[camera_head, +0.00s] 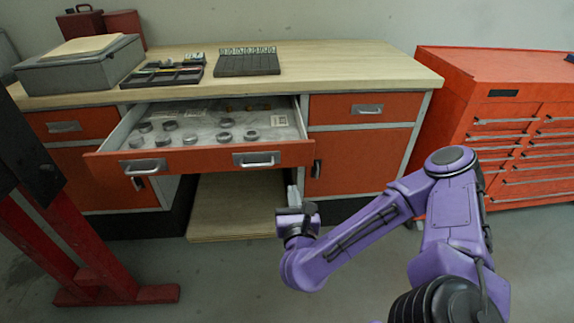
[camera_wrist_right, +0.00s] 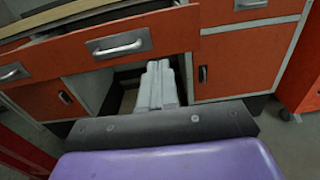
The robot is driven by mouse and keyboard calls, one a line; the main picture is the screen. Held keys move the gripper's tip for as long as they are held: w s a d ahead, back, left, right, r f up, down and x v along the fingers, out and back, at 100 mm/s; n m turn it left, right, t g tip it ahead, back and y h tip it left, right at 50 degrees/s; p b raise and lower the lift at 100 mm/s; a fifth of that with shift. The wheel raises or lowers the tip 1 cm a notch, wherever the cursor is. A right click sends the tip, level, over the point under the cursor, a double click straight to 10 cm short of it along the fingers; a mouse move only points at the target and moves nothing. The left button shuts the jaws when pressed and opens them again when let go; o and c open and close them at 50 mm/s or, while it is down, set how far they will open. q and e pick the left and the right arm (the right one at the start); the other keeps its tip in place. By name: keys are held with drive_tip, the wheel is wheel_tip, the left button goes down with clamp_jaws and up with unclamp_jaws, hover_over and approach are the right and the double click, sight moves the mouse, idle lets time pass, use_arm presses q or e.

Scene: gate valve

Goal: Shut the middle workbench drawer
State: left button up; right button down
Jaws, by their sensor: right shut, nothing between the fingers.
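The middle workbench drawer (camera_head: 205,158) is pulled well out from under the bench top. It has an orange front with two metal handles and several round metal parts inside. My right gripper (camera_head: 293,192) is shut and empty. In the head view it appears just below the right end of the drawer front. In the right wrist view, its shut fingers (camera_wrist_right: 158,78) point toward the bench, below the drawer front (camera_wrist_right: 120,45) and its right handle (camera_wrist_right: 118,44). I cannot tell whether the fingers touch the drawer. My left gripper is not in view.
The workbench top (camera_head: 330,75) carries a grey box (camera_head: 80,68), a parts tray (camera_head: 165,75) and a dark block (camera_head: 247,62). An orange tool cabinet (camera_head: 520,120) stands at the right. A red stand (camera_head: 60,240) is at the left. The floor in front is clear.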

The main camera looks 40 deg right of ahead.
drive_tip(key=f+b, duration=0.1)
drive_tip(key=b, duration=0.1)
drive_tip(key=p, duration=0.2)
approach(286, 156)
drive_tip(key=x, duration=0.6)
drive_tip(key=shift+w+d, duration=0.25)
drive_tip(key=shift+w, duration=0.05)
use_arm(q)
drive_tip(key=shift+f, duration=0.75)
